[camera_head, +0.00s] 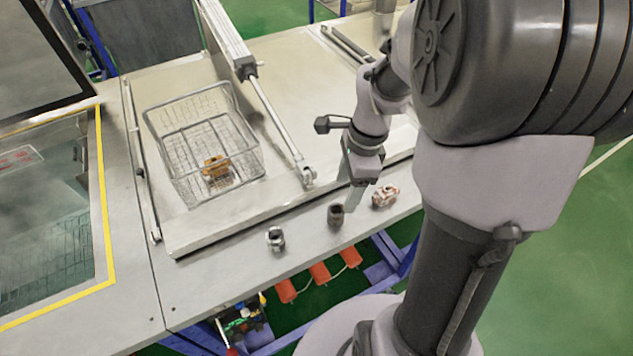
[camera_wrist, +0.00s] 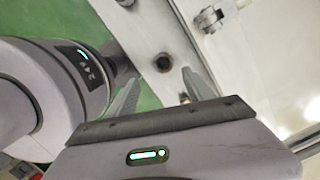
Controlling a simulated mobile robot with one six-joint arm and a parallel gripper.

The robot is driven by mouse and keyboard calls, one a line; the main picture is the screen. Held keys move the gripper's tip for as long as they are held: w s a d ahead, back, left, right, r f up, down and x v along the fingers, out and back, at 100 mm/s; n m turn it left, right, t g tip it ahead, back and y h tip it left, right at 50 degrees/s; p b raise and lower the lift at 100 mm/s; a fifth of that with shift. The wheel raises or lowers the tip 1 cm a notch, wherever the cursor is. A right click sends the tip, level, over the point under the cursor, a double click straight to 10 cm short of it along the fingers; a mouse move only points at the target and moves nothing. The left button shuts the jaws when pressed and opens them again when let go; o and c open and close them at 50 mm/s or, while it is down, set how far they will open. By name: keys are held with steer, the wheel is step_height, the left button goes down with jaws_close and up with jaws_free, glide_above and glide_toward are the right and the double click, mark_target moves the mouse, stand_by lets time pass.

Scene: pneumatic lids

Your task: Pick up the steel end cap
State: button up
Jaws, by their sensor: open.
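A dark, brownish-grey cylindrical part (camera_head: 336,214) stands on the front strip of the steel bench; its top shows a hexagonal outline in the wrist view (camera_wrist: 163,63). A shiny silver part (camera_head: 275,239) with an opening stands to its left. The frames do not settle which of these is the steel end cap. My gripper (camera_head: 357,198) is open and empty, pointing down just right of the dark part in the head view. In the wrist view my gripper (camera_wrist: 160,77) has the dark part between its fingertips in the picture, apparently beyond them, with no clear contact.
A mottled reddish-white part (camera_head: 385,196) lies close to the right of my gripper. A wire basket (camera_head: 180,195) holding an orange-brown part (camera_head: 216,167) stands on a raised panel. A cylinder rod (camera_head: 280,133) slants across that panel. The bench's front edge is close.

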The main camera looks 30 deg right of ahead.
steer(key=b, duration=0.1)
glide_above(337, 211)
steer(key=s, duration=0.2)
step_height(337, 211, down, 5)
steer(key=shift+a+r, duration=0.1)
steer(key=f+b, duration=0.1)
steer(key=f, duration=0.2)
steer(key=w+f+b, duration=0.1)
steer(key=f, duration=0.1)
steer(key=shift+a+f+b, duration=0.1)
steer(key=shift+a+b, duration=0.25)
steer(key=shift+s, duration=0.1)
jaws_close()
